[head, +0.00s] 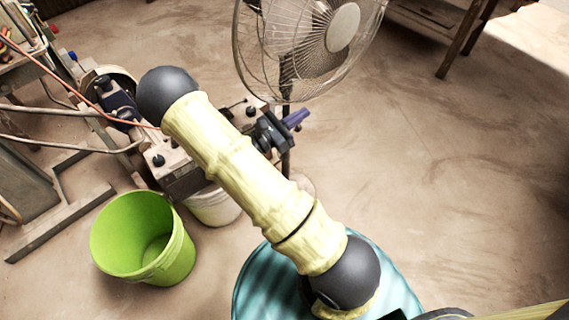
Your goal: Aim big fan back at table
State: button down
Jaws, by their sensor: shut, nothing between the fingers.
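The big fan (312,45) stands at the top centre, with a round wire cage on a thin dark pole (286,155). Its pale grey hub disc (343,27) is turned toward the upper right, and the cage top is cut off by the frame. My gripper (297,118), black with purple fingertips, is shut and empty. In the picture it lies just below the cage, over the pole; I cannot tell whether it touches the fan. A dark wooden table (425,14) shows partly at the top right. My yellow-covered arm hides part of the scene.
A green bucket (178,260) stands at the left, with a whitish bucket (213,206) next to it. A machine (178,165) with cables is behind my arm. A teal round-topped thing (255,285) is at the bottom. The brown floor (460,160) is clear at the right.

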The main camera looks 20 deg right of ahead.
jog(key=p+v, duration=0.2)
jog(key=v, duration=1.1)
jog(key=s+d+m+g+y, duration=0.4)
jog(key=s+m+g+y, duration=0.4)
jog(key=s+m+y, duration=0.1)
jog(key=shift+s+d+r+m+y, duration=0.15)
jog(key=shift+s+r+m+y, duration=0.15)
jog(key=shift+r+m+y, duration=0.25)
jog(key=shift+f, duration=0.15)
